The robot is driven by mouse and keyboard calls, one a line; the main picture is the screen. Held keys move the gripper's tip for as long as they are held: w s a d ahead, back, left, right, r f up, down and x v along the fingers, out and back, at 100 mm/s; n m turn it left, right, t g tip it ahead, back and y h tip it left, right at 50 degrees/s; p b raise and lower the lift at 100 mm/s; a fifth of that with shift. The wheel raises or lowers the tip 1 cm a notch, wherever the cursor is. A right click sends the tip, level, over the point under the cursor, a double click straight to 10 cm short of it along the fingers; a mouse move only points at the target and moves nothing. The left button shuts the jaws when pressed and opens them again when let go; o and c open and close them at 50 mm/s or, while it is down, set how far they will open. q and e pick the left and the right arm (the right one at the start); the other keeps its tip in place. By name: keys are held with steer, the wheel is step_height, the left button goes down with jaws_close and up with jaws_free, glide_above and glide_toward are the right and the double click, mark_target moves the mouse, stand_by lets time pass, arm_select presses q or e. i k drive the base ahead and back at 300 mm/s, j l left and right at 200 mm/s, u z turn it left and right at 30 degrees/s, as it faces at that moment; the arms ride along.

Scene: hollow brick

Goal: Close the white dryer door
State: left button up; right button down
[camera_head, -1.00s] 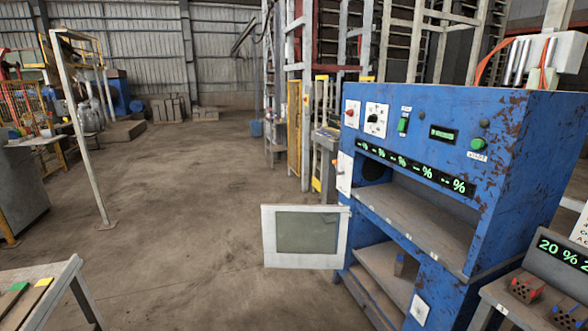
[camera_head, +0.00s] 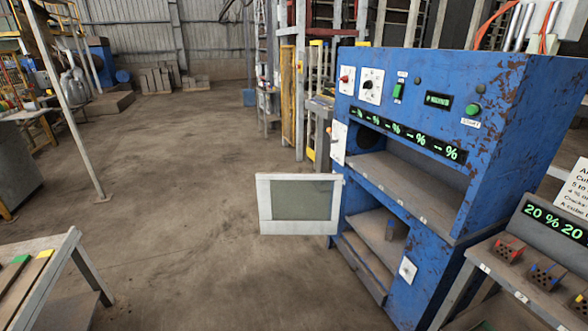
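The white dryer door (camera_head: 264,205) has a grey-green window panel. It stands swung open to the left of the blue dryer cabinet (camera_head: 510,120), at the height of the lower part of the cabinet front. The long shelf opening (camera_head: 410,183) in the cabinet front is uncovered and looks empty. Below it is a lower compartment with a small dark object (camera_head: 396,229) inside. Neither of my grippers is in the picture.
A table (camera_head: 50,258) with coloured pieces stands at the lower left. A stand with a "20 %" display (camera_head: 548,218) and several small hollow bricks (camera_head: 547,276) is at the lower right. The concrete floor (camera_head: 180,200) before the door is clear.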

mark_target(270, 225)
steer(key=i+j+u, duration=0.4)
steer(key=i+u, duration=0.2)
steer(key=i, duration=0.25)
steer(key=i+u, duration=0.35)
steer(key=i+j, duration=0.1)
steer(key=i, duration=1.6)
steer(key=i+j+z, duration=0.1)
steer(key=i+z, duration=0.25)
steer(key=i, duration=0.45)
steer(key=i+z, duration=0.3)
steer(key=z, duration=0.15)
steer(key=i+j+z, duration=0.1)
steer(key=i+z, duration=0.15)
steer(key=z, duration=0.2)
steer(key=i+z, duration=0.15)
steer(key=z, duration=0.3)
steer(key=i+j+z, duration=0.1)
steer(key=z, duration=0.3)
steer(key=i+j+z, duration=0.1)
steer(key=z, duration=0.35)
steer(key=i+j+z, duration=0.15)
steer(key=z, duration=0.3)
